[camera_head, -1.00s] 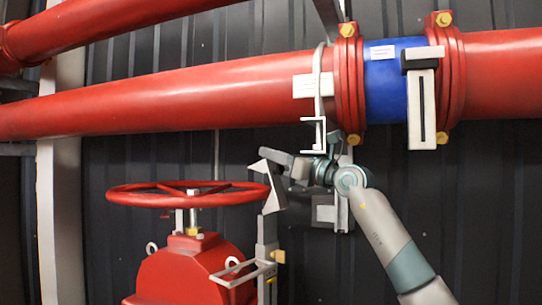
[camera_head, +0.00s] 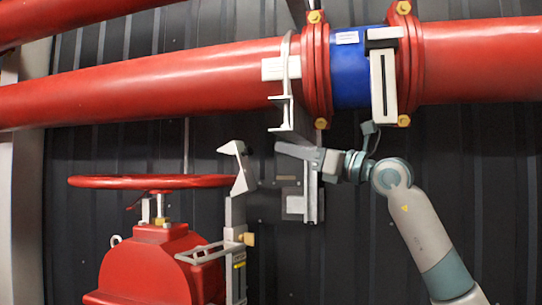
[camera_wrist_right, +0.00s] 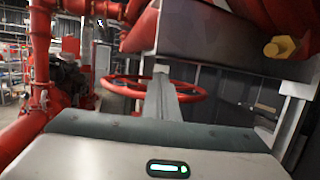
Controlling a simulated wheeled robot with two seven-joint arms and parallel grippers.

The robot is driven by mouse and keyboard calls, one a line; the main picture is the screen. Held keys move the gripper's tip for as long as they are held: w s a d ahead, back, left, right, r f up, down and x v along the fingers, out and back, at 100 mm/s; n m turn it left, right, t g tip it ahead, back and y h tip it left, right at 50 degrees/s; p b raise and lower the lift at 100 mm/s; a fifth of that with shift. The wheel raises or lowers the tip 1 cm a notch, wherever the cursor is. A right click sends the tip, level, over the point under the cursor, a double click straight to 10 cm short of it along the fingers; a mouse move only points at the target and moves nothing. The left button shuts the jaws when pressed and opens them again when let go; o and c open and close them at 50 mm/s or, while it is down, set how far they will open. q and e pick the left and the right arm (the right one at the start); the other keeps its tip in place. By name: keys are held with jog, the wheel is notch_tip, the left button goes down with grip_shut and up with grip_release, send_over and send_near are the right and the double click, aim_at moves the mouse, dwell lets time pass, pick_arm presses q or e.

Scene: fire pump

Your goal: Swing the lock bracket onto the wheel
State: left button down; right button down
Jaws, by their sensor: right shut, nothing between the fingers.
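The red handwheel (camera_head: 105,182) sits level on top of the red valve body (camera_head: 150,265) in the head view; it also shows in the wrist view (camera_wrist_right: 190,96). The grey lock bracket (camera_head: 243,168) stands upright at the wheel's right rim, its angled head reaching over the rim in the picture. Whether it touches the rim I cannot tell. My right gripper (camera_head: 280,148) is shut and empty, to the right of the bracket head with a visible gap between them. My left gripper is out of view.
A large red pipe (camera_head: 150,85) with a blue section (camera_head: 351,80) crosses above. A grey bracket (camera_head: 284,108) hangs from it just above my right gripper. A grey wall fixture (camera_head: 295,203) sits behind and below the gripper. A dark corrugated wall backs everything.

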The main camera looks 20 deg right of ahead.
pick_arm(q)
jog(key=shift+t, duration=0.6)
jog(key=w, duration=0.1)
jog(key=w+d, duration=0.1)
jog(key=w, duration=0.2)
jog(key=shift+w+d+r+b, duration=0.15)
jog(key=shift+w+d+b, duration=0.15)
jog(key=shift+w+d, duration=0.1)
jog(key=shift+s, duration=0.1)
